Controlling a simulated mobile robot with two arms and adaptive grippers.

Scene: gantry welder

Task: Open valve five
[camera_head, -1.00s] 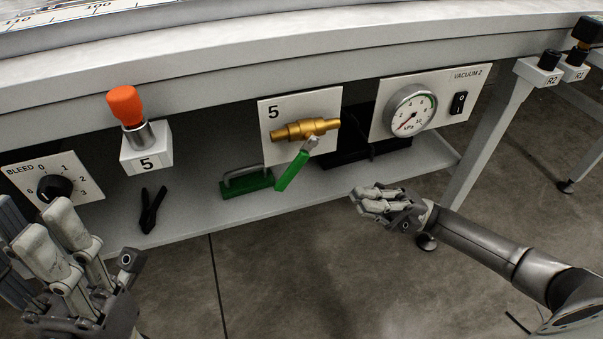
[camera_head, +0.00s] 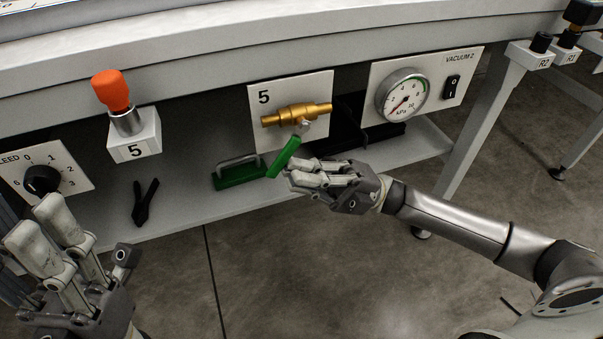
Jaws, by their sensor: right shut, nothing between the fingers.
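Valve five is a brass valve body (camera_head: 296,115) on a white plate marked 5 (camera_head: 264,97), below the table edge. Its green lever handle (camera_head: 284,157) hangs down, tilted with its lower end to the left, across the pipe's line. My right gripper (camera_head: 293,178) is shut and empty, with its fingertips close by the right of the lever's lower end. I cannot tell whether they touch it. My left gripper (camera_head: 85,236) is at the lower left, away from the valve, its fingers spread apart.
An orange knob (camera_head: 112,90) stands on a white block marked 5. The bleed dial (camera_head: 42,179) is at left. A gauge (camera_head: 403,95) and a switch (camera_head: 451,89) are at right. A black clamp (camera_head: 145,202) and a green-based handle (camera_head: 238,173) are on the lower shelf (camera_head: 184,215).

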